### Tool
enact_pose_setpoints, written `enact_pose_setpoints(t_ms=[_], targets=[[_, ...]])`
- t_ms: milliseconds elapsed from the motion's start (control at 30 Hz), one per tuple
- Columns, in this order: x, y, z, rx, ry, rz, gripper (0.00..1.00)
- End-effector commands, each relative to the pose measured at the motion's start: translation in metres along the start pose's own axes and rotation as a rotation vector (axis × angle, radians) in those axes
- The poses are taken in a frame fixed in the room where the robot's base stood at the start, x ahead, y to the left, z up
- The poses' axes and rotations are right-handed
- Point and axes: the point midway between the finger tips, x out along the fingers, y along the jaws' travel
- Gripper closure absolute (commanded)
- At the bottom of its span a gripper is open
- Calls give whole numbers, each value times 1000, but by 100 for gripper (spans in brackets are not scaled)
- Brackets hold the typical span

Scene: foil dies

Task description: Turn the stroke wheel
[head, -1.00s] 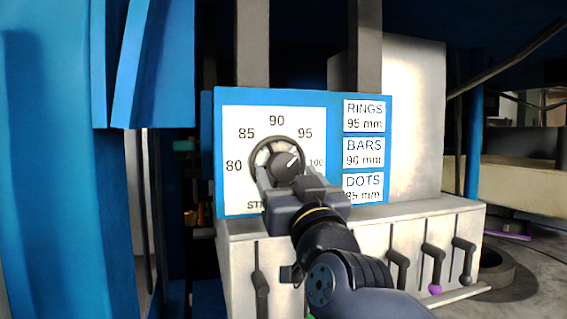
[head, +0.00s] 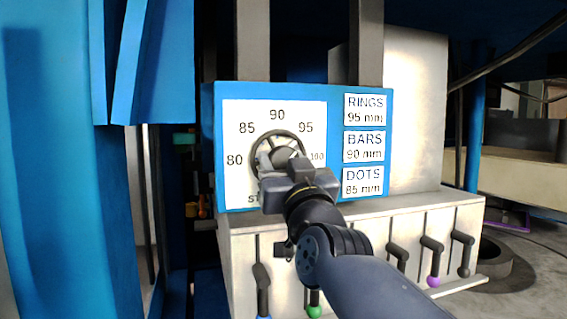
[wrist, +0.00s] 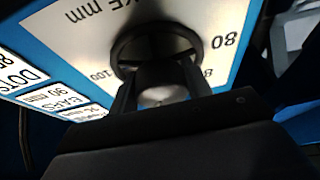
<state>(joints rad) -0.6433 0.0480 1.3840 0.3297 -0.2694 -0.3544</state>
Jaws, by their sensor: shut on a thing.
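The stroke wheel is a dark round rim (head: 279,134) with spokes and a grey hub, on a white dial plate (head: 238,116) marked 80, 85, 90, 95 and 100. My gripper (head: 281,160) is at the hub from the front, its fingers on either side of it and shut on it. In the wrist view the fingers (wrist: 158,88) straddle the rounded grey hub, with the dark rim (wrist: 150,28) just beyond. The lower part of the wheel is hidden by my gripper. I cannot read the pointer now.
Right of the dial, labels read RINGS 95 mm (head: 365,109), BARS 90 mm (head: 364,146) and DOTS 85 mm (head: 362,181). Below is a pale box (head: 240,240) with several slotted levers, one purple-tipped (head: 433,281) and one green-tipped (head: 314,311). A blue column (head: 60,160) stands left.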

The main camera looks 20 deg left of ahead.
Motion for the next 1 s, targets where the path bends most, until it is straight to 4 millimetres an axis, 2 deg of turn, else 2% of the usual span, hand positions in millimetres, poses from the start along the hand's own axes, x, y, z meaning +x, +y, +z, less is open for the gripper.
enact_pose_setpoints(t_ms=[33,200,567,1000], targets=[[0,0,0,0,0,0,64],[0,0,0,0,0,0,76],[-1,0,2,-27,0,-11,76],[0,1,-1,-170,-1,-68,76]])
